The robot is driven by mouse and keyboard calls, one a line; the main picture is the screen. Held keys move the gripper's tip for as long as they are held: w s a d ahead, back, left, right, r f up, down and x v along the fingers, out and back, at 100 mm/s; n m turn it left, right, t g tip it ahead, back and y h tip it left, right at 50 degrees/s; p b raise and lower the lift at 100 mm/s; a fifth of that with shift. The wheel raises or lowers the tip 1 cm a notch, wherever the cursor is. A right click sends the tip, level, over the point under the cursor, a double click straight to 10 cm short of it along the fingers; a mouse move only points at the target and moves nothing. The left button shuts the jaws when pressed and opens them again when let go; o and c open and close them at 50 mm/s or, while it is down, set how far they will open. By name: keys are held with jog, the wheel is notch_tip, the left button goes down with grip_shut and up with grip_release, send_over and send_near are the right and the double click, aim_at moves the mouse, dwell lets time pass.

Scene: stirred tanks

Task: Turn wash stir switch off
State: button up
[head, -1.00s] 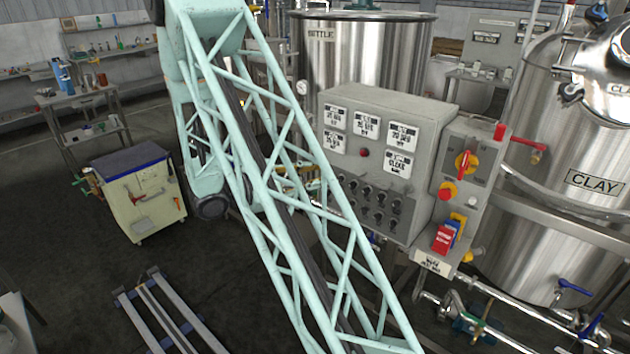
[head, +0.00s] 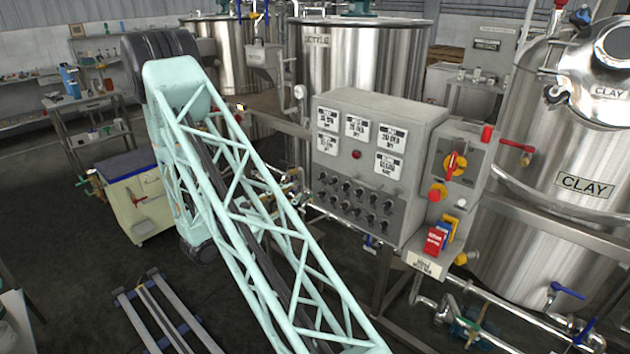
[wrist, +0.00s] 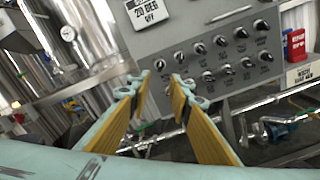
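The grey control box (head: 425,118) stands at centre right in the head view. Its front carries rows of small dark knobs (head: 352,196), with white labels and a red lamp above. The same knobs show in the wrist view (wrist: 222,69), each with a small label too small to read, so I cannot tell which is the wash stir switch. My gripper (wrist: 160,82) is open and empty. Its two yellow-padded fingers point toward the lower left of the knob panel, apart from it. In the head view my arm hides most of the gripper area.
Steel tanks stand behind and at right, one marked CLAY (head: 585,185). Pipes (head: 490,338) run below.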

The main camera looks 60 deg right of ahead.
aim_at(319, 178)
jog(key=shift+d, duration=0.2)
jog(key=shift+s+d+b, duration=0.3)
jog(key=shift+d, duration=1.9)
jog(key=shift+s+d+b, duration=0.3)
jog(key=shift+d, duration=1.9)
jog(key=shift+s+d+b, duration=0.3)
jog(key=shift+d, duration=1.9)
jog(key=c, duration=0.6)
